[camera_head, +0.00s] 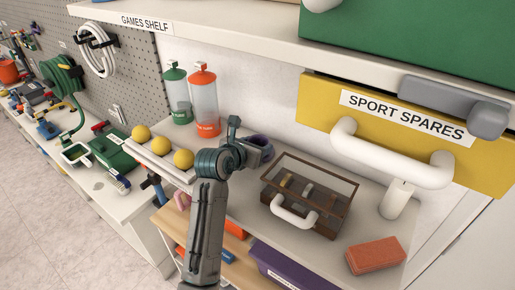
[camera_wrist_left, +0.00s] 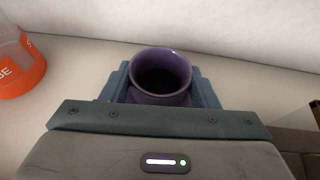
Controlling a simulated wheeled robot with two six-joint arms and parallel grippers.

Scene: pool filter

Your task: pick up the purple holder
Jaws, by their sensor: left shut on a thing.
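The purple holder (camera_wrist_left: 160,72) is a hollow, round cup with a dark inside. In the left wrist view it sits between the two fingers of my left gripper (camera_wrist_left: 163,92), which is shut on it. In the head view the purple holder (camera_head: 260,147) shows at the tip of my left gripper (camera_head: 246,142), above the white counter near the back wall. Part of it is hidden by the gripper. I cannot tell whether it touches the counter. My right gripper is not in view.
A brown display box (camera_head: 310,194) with a white handle stands to the right. Orange (camera_head: 203,103) and green (camera_head: 177,97) capped clear canisters stand behind left. Yellow balls (camera_head: 161,158) sit on a white tray to the left. A yellow drawer (camera_head: 400,130) juts out at upper right.

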